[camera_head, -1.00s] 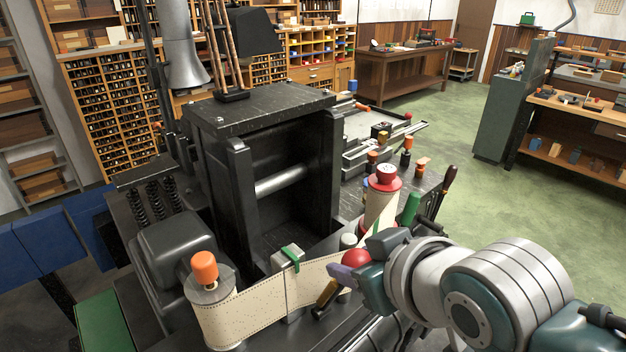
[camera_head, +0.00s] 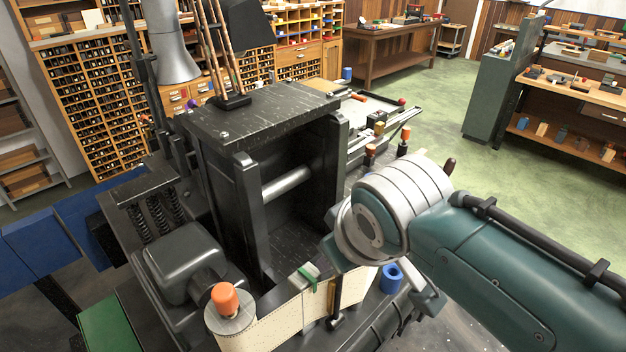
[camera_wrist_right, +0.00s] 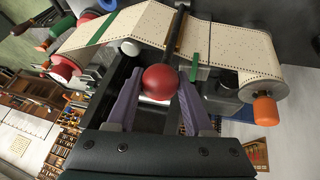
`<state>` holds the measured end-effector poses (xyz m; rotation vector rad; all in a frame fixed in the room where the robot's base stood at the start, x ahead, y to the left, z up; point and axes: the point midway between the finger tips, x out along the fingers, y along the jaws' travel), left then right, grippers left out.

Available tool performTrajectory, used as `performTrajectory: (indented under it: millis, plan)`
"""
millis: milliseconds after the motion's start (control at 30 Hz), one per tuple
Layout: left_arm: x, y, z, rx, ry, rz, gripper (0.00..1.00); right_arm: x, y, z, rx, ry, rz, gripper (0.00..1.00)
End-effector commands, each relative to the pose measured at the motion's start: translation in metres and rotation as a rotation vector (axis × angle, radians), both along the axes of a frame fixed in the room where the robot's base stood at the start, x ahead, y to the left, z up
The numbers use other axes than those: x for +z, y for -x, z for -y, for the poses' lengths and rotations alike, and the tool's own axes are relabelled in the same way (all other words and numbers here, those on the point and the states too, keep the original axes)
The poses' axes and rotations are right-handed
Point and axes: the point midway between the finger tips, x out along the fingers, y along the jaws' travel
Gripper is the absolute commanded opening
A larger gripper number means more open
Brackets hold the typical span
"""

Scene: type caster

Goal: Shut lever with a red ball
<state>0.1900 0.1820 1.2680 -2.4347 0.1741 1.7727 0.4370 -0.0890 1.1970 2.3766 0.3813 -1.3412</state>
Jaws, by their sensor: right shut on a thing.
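In the right wrist view the red ball (camera_wrist_right: 160,82) sits between the two purple fingers of my right gripper (camera_wrist_right: 158,90), which are closed on it from both sides. The ball is at the end of a dark lever rod (camera_wrist_right: 178,30) that runs up across the paper strip. In the head view the ball and the fingertips are hidden behind my right wrist; part of the lever (camera_head: 337,300) shows beside the strip. My left gripper is in neither view.
The perforated paper strip (camera_head: 280,325) runs past an orange-knobbed spool (camera_head: 225,298) close to the lever. A green-banded clamp (camera_head: 304,275) and a blue ring (camera_head: 391,278) are nearby. The black casting machine frame (camera_head: 250,215) stands behind. Open green floor lies at right.

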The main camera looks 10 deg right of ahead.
Motion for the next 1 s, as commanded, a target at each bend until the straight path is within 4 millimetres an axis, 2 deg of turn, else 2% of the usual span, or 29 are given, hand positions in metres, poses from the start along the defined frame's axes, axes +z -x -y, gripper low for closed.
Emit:
performTrajectory:
  millis: [167,200,400,767,1000]
  plan:
    - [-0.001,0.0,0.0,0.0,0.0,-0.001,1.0,-0.002,0.0,0.001,0.001,0.001,0.001,0.0]
    - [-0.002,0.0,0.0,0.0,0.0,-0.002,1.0,-0.002,0.0,0.001,0.001,0.0,0.002,0.56]
    - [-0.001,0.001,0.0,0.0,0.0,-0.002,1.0,-0.001,0.0,0.0,0.001,0.0,0.002,0.79]
    - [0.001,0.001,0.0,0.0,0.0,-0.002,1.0,0.003,0.002,0.0,0.0,-0.001,0.002,0.81]
    - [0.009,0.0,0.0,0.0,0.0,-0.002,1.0,0.028,0.016,0.001,0.002,-0.002,0.004,0.81]
